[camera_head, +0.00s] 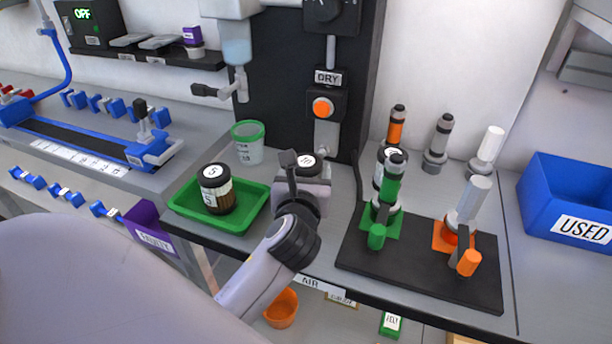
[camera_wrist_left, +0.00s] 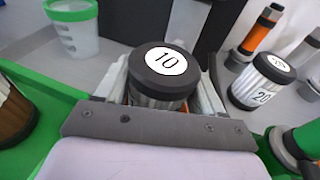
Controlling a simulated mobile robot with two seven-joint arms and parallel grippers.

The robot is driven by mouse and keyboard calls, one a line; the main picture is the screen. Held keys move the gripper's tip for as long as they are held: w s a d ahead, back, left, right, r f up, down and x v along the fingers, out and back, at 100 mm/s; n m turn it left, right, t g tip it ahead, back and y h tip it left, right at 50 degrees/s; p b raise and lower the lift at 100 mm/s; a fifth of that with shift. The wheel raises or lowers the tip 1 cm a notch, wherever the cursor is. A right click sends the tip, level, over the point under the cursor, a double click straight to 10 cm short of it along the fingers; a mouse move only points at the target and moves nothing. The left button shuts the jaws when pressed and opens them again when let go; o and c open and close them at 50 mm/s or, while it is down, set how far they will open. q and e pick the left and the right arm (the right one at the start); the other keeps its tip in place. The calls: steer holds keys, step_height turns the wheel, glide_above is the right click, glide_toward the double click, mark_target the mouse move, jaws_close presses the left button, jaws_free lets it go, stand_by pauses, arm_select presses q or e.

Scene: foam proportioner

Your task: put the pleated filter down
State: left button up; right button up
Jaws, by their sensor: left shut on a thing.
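The pleated filter (camera_head: 308,163), with a dark cap labelled 10, is between the jaws of my left gripper (camera_head: 302,182). In the left wrist view the filter (camera_wrist_left: 163,72) stands upright with white pleats below its cap, and my left gripper (camera_wrist_left: 160,95) is shut on it. It is over the bench just right of the green tray; its bottom is hidden, so I cannot tell whether it touches. Another pleated filter (camera_head: 215,190), labelled 5 and brown-stained, stands in the green tray (camera_head: 258,190). A filter labelled 20 (camera_wrist_left: 262,82) stands to the right. My right gripper is not in view.
A clear green-rimmed cup (camera_head: 248,145) stands behind the tray. The DRY post (camera_head: 323,107) rises behind my gripper. A black board (camera_head: 420,262) with green and orange fittings lies to the right, with a blue USED bin (camera_head: 572,200) beyond.

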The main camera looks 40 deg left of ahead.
arm_select(q)
steer(key=shift+f, duration=0.2)
steer(key=o, duration=1.2)
steer(key=shift+f, duration=0.1)
